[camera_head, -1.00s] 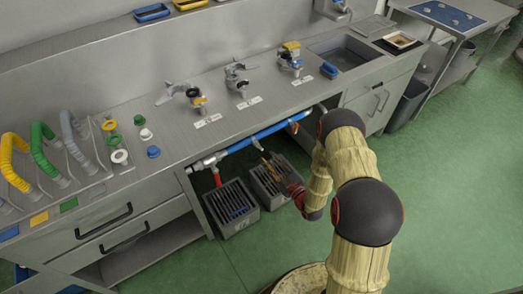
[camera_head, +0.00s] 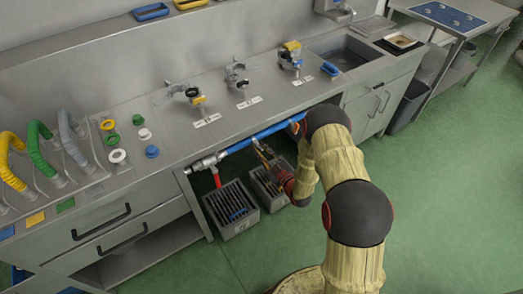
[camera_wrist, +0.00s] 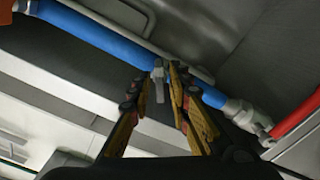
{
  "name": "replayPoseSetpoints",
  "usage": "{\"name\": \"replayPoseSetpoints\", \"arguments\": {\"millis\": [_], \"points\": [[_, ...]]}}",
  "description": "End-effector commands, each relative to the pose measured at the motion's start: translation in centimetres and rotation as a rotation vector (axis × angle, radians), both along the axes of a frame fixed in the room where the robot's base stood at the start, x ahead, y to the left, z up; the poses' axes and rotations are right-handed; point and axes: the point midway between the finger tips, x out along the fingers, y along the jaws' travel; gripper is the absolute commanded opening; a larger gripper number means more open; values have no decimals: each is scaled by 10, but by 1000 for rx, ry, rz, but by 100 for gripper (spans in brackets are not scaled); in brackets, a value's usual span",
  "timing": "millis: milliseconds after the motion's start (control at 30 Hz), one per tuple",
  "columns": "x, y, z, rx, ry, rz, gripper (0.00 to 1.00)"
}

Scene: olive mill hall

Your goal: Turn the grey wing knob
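The grey wing knob (camera_wrist: 158,82) hangs from the blue pipe (camera_wrist: 95,32) under the counter and shows in the wrist view. My gripper (camera_wrist: 156,90) is open, with one yellow-and-dark finger on each side of the knob. I see a gap on the left; on the right the finger is very close, and I cannot tell whether it touches. In the head view my gripper (camera_head: 262,152) is just under the blue pipe (camera_head: 270,131), pointing up and left. The knob is not clearly seen there, as the gripper overlaps that place.
A red handle (camera_head: 216,178) hangs at the pipe's left end and also shows in the wrist view (camera_wrist: 297,114). Two grey crates (camera_head: 232,222) stand on the floor below. The steel counter (camera_head: 225,120) is overhead, with taps on top. Green floor is free at the right.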

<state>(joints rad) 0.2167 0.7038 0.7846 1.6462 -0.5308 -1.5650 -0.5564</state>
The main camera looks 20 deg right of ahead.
Motion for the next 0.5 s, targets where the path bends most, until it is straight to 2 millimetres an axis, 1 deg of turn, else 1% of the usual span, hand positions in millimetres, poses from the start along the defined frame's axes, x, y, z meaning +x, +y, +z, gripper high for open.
{"name": "replayPoseSetpoints", "arguments": {"millis": [33,300,500], "points": [[0,0,0,0,0,0,14],[0,0,0,0,0,0,0],[0,0,0,0,0,0,0]]}}
